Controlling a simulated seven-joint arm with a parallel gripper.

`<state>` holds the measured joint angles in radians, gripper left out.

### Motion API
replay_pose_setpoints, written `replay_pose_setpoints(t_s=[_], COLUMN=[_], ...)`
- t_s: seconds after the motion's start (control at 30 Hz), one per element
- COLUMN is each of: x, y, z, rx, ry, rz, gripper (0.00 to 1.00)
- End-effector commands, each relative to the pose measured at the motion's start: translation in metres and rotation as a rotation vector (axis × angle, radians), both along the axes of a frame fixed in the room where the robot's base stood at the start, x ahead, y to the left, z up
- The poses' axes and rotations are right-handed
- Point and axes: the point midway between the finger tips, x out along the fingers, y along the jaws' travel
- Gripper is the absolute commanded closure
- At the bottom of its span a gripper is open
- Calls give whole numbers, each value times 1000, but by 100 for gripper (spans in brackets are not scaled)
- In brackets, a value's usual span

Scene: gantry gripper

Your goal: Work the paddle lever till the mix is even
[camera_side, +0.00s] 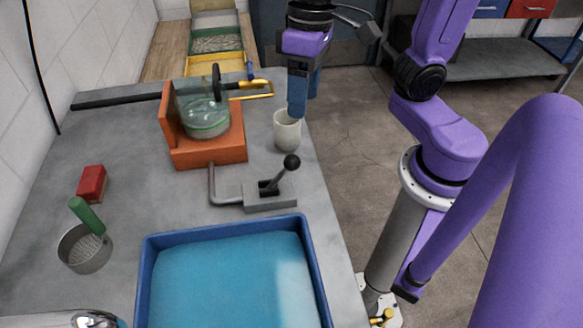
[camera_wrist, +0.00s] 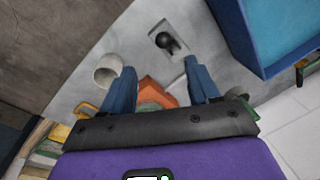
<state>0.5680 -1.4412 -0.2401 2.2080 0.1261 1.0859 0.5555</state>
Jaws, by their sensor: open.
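A lever with a black ball knob (camera_side: 291,162) leans to the upper right on a grey base (camera_side: 270,201); in the wrist view the knob (camera_wrist: 169,44) lies ahead of and between my fingers. A bent grey pipe (camera_side: 217,190) runs between that base and an orange stand (camera_side: 208,154). The stand carries a clear glass vessel (camera_side: 204,118) with pale greenish contents; their evenness cannot be made out. My gripper (camera_side: 304,108) is open and empty, above and beyond the lever. Its fingertips show in the wrist view (camera_wrist: 159,68), apart, touching nothing I can make out.
A pale cup (camera_side: 287,132) stands close beneath my gripper, just outside one finger in the wrist view (camera_wrist: 107,71). A blue tray (camera_side: 148,262) fills the front. A red block (camera_side: 92,183) and metal pot (camera_side: 86,257) with green handle stand left. Bench edge is right.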

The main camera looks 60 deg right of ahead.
Motion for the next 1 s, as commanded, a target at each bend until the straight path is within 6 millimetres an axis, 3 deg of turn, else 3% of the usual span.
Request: replay_pose_setpoints(t_s=[0.13,0.27,1.0], x=[7,7,3], y=[6,7,25], z=[5,-3,-123], rx=[10,8,7], ry=[14,17,17], rz=[-73,-81,-76], gripper=[40,40,40])
